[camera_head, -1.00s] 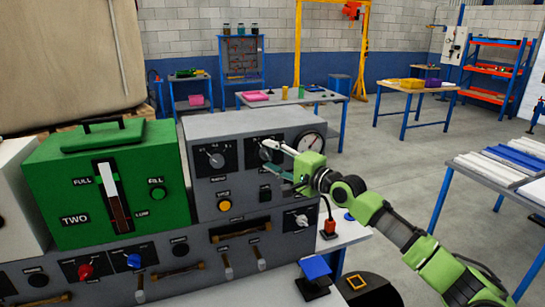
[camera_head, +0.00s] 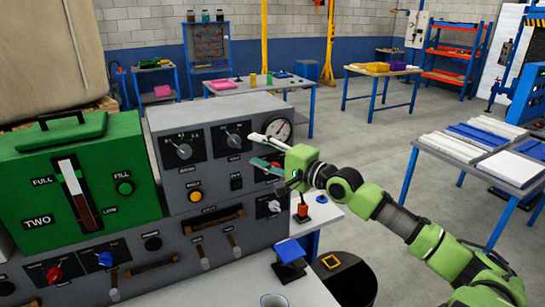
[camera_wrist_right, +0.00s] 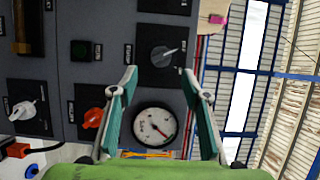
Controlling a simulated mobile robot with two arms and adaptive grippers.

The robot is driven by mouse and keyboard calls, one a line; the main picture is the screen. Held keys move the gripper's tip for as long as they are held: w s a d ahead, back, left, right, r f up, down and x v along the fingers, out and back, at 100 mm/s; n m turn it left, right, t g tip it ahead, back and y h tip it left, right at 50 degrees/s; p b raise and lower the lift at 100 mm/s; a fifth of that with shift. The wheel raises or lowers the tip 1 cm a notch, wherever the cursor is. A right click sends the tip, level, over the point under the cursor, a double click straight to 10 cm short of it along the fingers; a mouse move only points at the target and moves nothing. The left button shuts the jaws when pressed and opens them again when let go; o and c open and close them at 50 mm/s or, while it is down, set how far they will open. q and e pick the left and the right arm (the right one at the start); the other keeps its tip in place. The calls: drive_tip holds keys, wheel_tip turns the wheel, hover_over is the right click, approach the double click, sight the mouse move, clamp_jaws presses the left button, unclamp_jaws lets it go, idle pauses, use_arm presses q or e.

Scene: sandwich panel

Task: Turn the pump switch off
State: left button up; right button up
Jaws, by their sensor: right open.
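The grey control panel (camera_head: 215,165) carries several knobs, buttons and handles. Its labels are too small to read, so I cannot tell which control is the pump switch. My right gripper (camera_head: 258,151) is open and empty before the panel's right end, below the round gauge (camera_head: 278,131). In the right wrist view its fingertips (camera_wrist_right: 160,73) stand apart, with the gauge (camera_wrist_right: 154,125) and a black knob (camera_wrist_right: 162,56) seen between them. A white knob (camera_wrist_right: 25,110) lies farther left. My left gripper is not in view.
A green box (camera_head: 85,180) with a level slider stands left of the panel. A red-and-black switch (camera_head: 301,210) and a blue-topped block (camera_head: 290,252) stand near the panel's lower right. Open floor (camera_head: 370,140) lies to the right.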

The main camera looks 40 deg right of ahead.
drive_tip(key=shift+s+d, duration=0.2)
drive_tip(key=shift+s, duration=1)
drive_tip(key=shift+s+d, duration=0.15)
drive_tip(key=shift+s, duration=1.05)
